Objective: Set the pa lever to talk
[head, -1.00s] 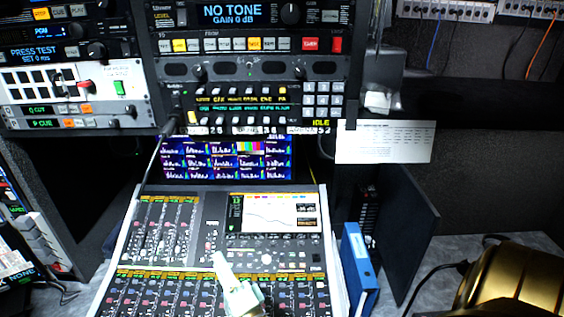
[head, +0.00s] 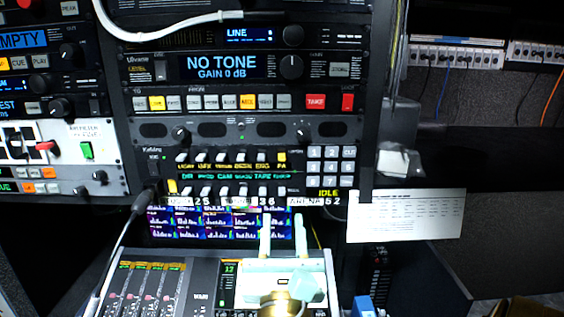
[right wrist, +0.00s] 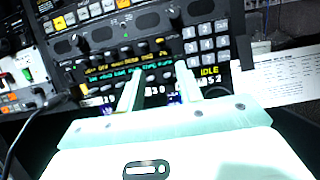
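The intercom panel (head: 150,170) has two rows of small levers with lit labels between them. The PA lever (head: 282,157) is the yellow-capped one at the right end of the upper row, above the "PA" label. It also shows in the right wrist view (right wrist: 160,42). I cannot tell its exact tilt. My right gripper (head: 283,226) is open and empty, its two pale fingers pointing up, below the panel and in front of the meter screen. In the right wrist view, the fingers (right wrist: 157,84) reach toward the panel's lower edge, apart from the PA lever. My left gripper is not in view.
A keypad (head: 331,166) sits just right of the PA lever. A yellow-capped lever (head: 172,187) stands at the lower row's left end. A gooseneck microphone (head: 128,225) rises at left. A paper sheet (head: 406,215) hangs at right. The mixing desk (head: 200,285) lies below.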

